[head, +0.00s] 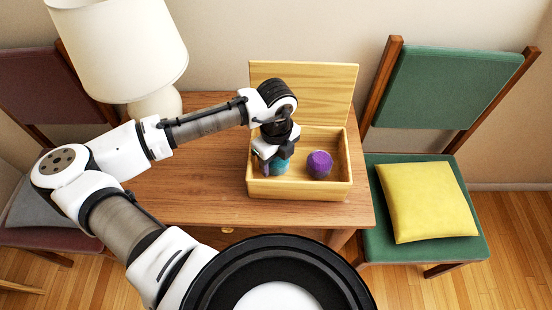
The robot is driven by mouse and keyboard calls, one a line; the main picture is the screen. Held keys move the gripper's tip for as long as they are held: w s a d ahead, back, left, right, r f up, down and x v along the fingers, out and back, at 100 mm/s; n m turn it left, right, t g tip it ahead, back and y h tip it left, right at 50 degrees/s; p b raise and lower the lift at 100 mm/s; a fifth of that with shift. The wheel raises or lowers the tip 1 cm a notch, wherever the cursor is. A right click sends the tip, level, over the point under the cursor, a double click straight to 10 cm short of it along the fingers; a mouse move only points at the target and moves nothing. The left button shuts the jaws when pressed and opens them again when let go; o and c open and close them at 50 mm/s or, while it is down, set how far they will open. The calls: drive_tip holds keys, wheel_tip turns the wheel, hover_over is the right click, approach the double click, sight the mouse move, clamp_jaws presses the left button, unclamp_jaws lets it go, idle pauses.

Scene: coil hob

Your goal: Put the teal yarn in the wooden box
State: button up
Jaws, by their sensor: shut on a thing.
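The teal yarn (279,166) is a small round ball between the fingers of my gripper (272,168). My gripper points down and is shut on it. Yarn and fingertips show within the outline of the open wooden box (300,192), at its left side. Whether the yarn touches the box floor cannot be told. The box is light wood, with its lid (325,88) raised at the back. A purple yarn ball (319,164) lies inside the box, to the right of my gripper.
The box stands on a brown wooden table (190,190). A white lamp (120,45) stands at the table's back left. A green chair (445,95) with a yellow cushion (427,202) is at the right. A dark red chair (40,85) with a grey cushion (42,203) is at the left.

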drive_tip(key=shift+f, duration=0.25)
drive_tip(key=shift+f, duration=0.2)
drive_tip(key=o, duration=1)
drive_tip(key=shift+c, duration=0.2)
drive_tip(key=shift+r, duration=0.1)
wheel_tip(320, 180, up, 12)
drive_tip(key=shift+r, duration=0.15)
